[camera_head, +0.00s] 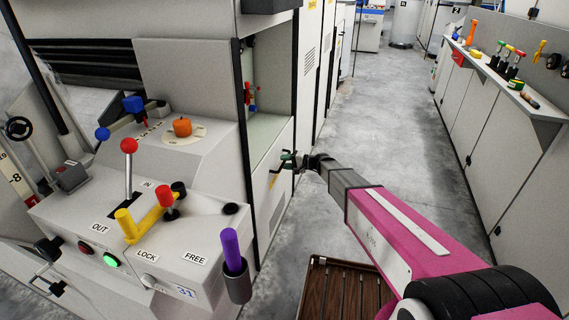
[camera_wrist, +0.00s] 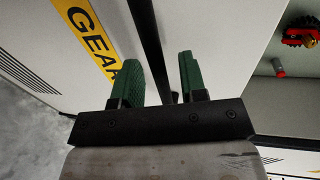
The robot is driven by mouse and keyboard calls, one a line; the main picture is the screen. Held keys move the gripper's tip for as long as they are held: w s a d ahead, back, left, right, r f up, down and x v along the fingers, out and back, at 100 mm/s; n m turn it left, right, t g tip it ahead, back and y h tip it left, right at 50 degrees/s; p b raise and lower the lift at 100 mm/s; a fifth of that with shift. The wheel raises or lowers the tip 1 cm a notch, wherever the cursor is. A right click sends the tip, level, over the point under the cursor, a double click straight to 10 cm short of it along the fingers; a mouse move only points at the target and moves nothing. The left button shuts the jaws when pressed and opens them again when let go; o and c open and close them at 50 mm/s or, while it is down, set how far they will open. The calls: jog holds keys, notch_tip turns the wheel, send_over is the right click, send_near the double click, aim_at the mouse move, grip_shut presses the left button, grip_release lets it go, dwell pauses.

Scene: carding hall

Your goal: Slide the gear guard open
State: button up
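The gear guard looks like the pale panel (camera_head: 265,205) on the side of the machine; a yellow label (camera_wrist: 88,35) reading "GEA…" shows on it in the wrist view, its end hidden by a finger. My gripper (camera_head: 289,160) is at this panel's upper right part in the head view. In the wrist view its two green fingers (camera_wrist: 160,78) are apart, and a dark upright bar (camera_wrist: 146,25) runs between them, nearer the left finger. I cannot tell whether either finger touches the bar.
A recess with red parts (camera_head: 252,96) is open above the panel; a red gear (camera_wrist: 301,32) shows in the wrist view. A control console (camera_head: 100,225) with levers stands left. A brown slatted platform (camera_head: 337,295) lies below my arm. The aisle floor (camera_head: 378,120) is clear.

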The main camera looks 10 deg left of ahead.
jog(key=v, duration=1)
jog(key=shift+s, duration=0.1)
jog(key=s+d+h, duration=0.7)
jog(key=s+d, duration=0.4)
jog(key=d, duration=0.6)
jog(key=s+d+n+g+h, duration=0.1)
jog(key=s+d+h, duration=0.7)
jog(key=s+d, duration=0.4)
jog(key=d, duration=0.5)
jog(key=shift+s+f+h, duration=0.2)
jog(key=shift+h, duration=0.1)
jog(key=shift+w, duration=0.1)
